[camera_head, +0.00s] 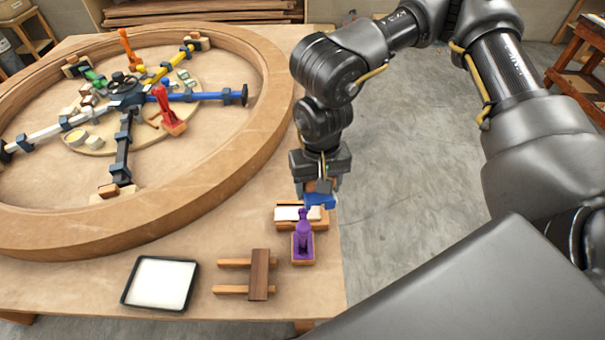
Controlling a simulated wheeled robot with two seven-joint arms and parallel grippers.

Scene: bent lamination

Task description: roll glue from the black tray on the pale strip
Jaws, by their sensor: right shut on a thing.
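The black tray (123,297) lies flat at the front of the table, with a white layer inside. My right gripper (320,188) is at the table's right edge, pointing down and shut on a blue piece (321,202), perhaps a roller's handle. A white piece (287,213) lies in a wooden holder just below and left of the blue piece; I cannot tell whether the two are joined. Two pale wooden bars (231,290) stick out left from under a dark brown block (260,274), right of the tray. I cannot tell which thing is the pale strip. My left gripper is out of view.
A large wooden ring (180,208) with a coloured spoked clamp frame (125,95) fills the left and back of the table. Bare table lies between the ring and the tray.

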